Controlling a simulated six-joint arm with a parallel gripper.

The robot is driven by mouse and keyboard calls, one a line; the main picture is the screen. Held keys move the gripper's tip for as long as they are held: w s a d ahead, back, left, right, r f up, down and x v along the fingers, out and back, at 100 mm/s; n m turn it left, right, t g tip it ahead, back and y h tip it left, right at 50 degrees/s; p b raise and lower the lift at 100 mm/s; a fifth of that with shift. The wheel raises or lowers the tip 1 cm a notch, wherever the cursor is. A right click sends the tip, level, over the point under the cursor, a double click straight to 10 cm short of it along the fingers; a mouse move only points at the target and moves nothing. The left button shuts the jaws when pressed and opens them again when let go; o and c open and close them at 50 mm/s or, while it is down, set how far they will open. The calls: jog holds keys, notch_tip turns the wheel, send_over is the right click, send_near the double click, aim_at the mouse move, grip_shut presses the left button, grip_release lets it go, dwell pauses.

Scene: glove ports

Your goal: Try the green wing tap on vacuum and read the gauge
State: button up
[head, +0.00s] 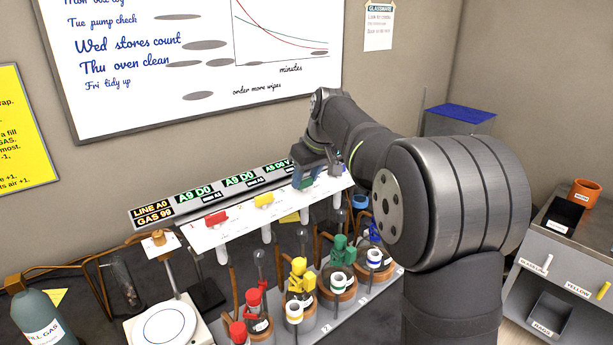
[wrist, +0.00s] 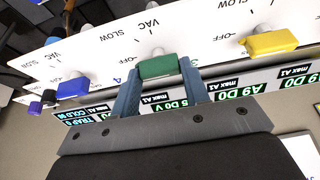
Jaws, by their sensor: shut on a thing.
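The green wing tap (wrist: 158,66) sits on the white sloped panel (wrist: 215,45) below a printed VAC mark in the wrist view. My gripper (wrist: 157,75) is shut on it, one blue-grey finger on each side. In the head view my gripper (head: 312,178) reaches the panel's right part, and only a little of the green tap (head: 305,184) shows. Which mark the tap points to I cannot tell.
A yellow tap (head: 264,200) and a red tap (head: 215,217) sit left of the green one in the head view. A blue tap (wrist: 73,88) is on its other side. Glassware with coloured clips (head: 299,280) stands below the panel. A balance (head: 165,325) is front left.

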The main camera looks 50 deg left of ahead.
jog(key=shift+f, duration=0.1)
jog(key=o, duration=1)
jog(key=shift+a, duration=0.1)
jog(key=v, duration=1.7)
jog(key=shift+d, duration=0.2)
jog(key=x, duration=1.7)
jog(key=shift+a, duration=0.15)
